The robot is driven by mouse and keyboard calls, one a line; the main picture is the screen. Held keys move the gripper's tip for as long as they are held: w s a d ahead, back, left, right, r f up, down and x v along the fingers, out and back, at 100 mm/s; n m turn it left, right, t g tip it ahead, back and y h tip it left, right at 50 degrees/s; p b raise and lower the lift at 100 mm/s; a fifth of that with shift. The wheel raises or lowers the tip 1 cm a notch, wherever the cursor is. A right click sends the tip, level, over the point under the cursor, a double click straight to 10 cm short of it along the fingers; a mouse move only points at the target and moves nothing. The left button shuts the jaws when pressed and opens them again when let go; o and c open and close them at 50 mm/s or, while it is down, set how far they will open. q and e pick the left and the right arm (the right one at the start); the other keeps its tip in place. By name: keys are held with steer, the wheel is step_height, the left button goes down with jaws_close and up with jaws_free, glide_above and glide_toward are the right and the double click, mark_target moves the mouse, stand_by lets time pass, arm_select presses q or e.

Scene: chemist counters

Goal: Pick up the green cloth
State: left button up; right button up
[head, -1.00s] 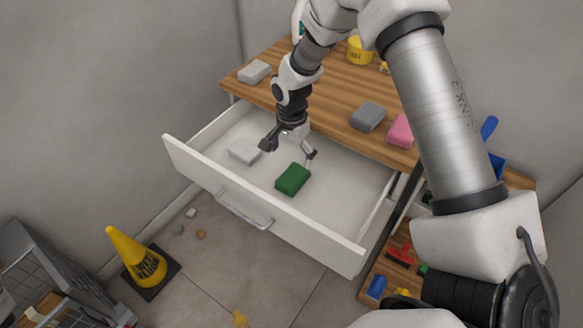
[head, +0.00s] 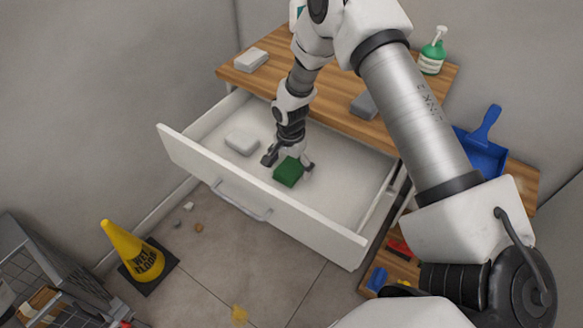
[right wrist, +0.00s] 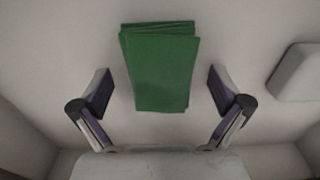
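The green cloth (head: 288,172) is a folded stack lying on the white floor of the open drawer (head: 330,195). In the right wrist view the cloth (right wrist: 160,68) is between and just beyond the two fingers. My right gripper (head: 288,164) is open and down in the drawer, right at the cloth; in the right wrist view its fingers (right wrist: 160,92) stand apart with a gap on each side of the cloth. My left gripper does not show.
A folded white cloth (head: 242,142) lies in the drawer to the left. The wooden counter (head: 335,125) behind holds a white block (head: 251,60), a grey one (head: 364,104) and a green bottle (head: 433,52). A yellow wet floor cone (head: 135,252) stands on the floor.

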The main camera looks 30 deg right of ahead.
steer(key=shift+s, duration=0.1)
steer(key=c, duration=0.9)
